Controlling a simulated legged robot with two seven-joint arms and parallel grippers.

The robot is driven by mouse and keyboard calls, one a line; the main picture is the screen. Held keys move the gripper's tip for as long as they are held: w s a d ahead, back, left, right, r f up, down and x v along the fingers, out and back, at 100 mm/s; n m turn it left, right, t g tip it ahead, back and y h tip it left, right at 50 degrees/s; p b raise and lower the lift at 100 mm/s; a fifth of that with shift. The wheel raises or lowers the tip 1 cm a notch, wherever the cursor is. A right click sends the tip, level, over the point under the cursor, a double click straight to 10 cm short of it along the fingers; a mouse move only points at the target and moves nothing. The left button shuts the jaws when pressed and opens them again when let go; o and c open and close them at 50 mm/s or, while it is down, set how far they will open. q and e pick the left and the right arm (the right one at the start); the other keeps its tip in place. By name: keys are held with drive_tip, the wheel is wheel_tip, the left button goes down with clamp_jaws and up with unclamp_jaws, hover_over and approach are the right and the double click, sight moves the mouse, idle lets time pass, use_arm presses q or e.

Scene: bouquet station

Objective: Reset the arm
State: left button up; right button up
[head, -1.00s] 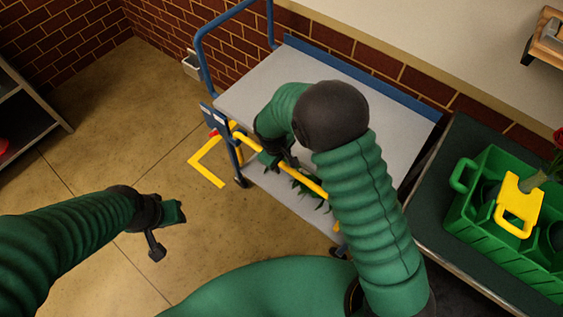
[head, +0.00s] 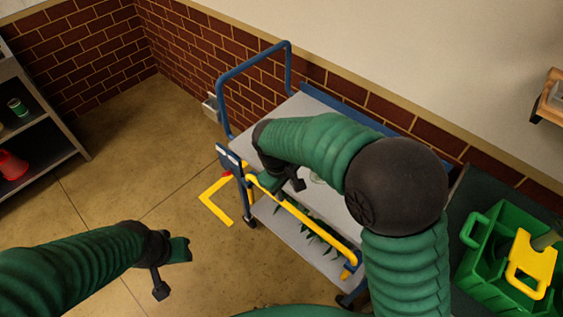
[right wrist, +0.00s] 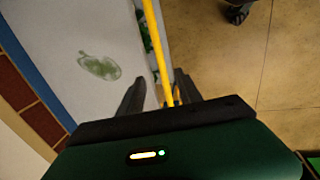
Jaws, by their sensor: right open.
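My right arm reaches over the cart. Its gripper (head: 282,188) is at the yellow bar (head: 318,222) along the cart's near side. In the right wrist view the two dark fingers (right wrist: 158,92) are apart, with the yellow bar (right wrist: 158,45) passing between them in the picture. Whether they touch it I cannot tell. My left gripper (head: 172,268) hangs over bare floor at the left, away from everything. Whether its jaws are open is unclear.
The blue-framed cart (head: 232,90) has a grey top, with green leaves (head: 312,228) on its lower shelf. A green crate (head: 490,290) with a yellow-handled item (head: 530,262) stands at the right. Shelves (head: 45,130) stand at the left. The floor between is clear.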

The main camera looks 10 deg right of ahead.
drive_tip(key=s+d+r+m+t+y+p, duration=0.1)
drive_tip(key=s+d+r+m+p, duration=0.1)
drive_tip(key=s+d+m, duration=0.5)
drive_tip(key=s+d+p, duration=0.1)
drive_tip(key=s+d, duration=0.2)
drive_tip(key=s, duration=0.4)
drive_tip(key=shift+d+r+m+y+p, duration=0.15)
drive_tip(key=shift+m+y+p, duration=0.15)
drive_tip(key=shift+y, duration=0.1)
drive_tip(key=shift+s+d, duration=0.1)
drive_tip(key=shift+d, duration=0.1)
drive_tip(key=shift+c, duration=0.5)
